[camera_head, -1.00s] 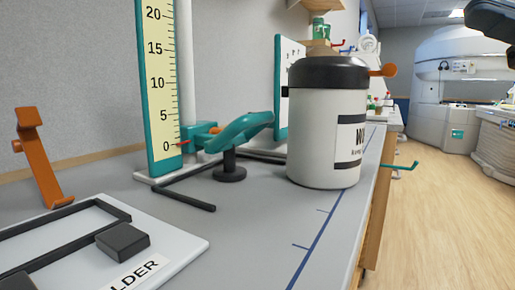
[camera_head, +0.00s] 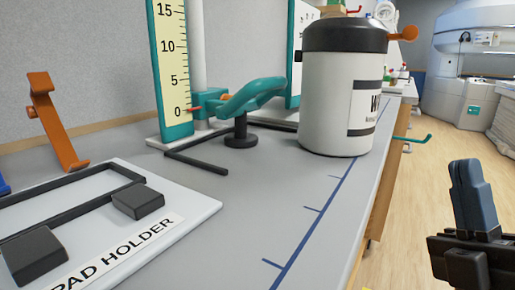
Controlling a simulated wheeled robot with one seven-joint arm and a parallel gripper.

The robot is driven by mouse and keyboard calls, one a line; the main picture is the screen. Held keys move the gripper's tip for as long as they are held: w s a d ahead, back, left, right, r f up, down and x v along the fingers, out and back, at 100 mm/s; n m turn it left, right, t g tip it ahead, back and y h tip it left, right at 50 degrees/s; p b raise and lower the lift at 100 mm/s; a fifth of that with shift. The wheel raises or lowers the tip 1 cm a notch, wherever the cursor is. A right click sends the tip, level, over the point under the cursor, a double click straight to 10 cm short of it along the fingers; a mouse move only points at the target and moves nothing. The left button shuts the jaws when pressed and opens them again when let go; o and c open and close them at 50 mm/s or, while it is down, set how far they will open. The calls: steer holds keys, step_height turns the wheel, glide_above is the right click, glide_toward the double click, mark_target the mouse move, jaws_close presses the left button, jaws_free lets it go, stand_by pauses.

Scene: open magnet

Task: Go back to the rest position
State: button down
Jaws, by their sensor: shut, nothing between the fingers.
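My gripper (camera_head: 470,185) shows at the lower right, in front of the wooden floor and to the right of the counter's edge. Its dark fingers are together, pointing up, with nothing held. It is apart from the counter and everything on it. Part of it is cut off by the picture's bottom right edge.
The grey counter (camera_head: 255,215) bears a white canister with a black lid (camera_head: 338,100), a teal rest (camera_head: 248,98), a height scale (camera_head: 174,75), a pad holder board (camera_head: 165,228) and an orange stand (camera_head: 55,125). A teal hook (camera_head: 415,138) juts from the counter's side. Open floor (camera_head: 440,130) lies right.

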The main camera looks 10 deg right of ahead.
steer(key=s+a+f+m+g+h, duration=0.2)
steer(key=s+a+f+m+g, duration=0.1)
steer(key=s+f+m+g, duration=0.75)
steer(key=s+a+f+m+g+h, duration=0.2)
steer(key=s+a+f+m+g, duration=0.45)
steer(key=s+f, duration=0.85)
step_height(320, 180, up, 24)
steer(key=w+d+m+t+p, duration=0.1)
steer(key=d+p, duration=0.1)
steer(key=p, duration=2.2)
steer(key=shift+d+f+m+t, duration=0.2)
steer(key=shift+d+m+t, duration=0.1)
steer(key=shift+t, duration=0.1)
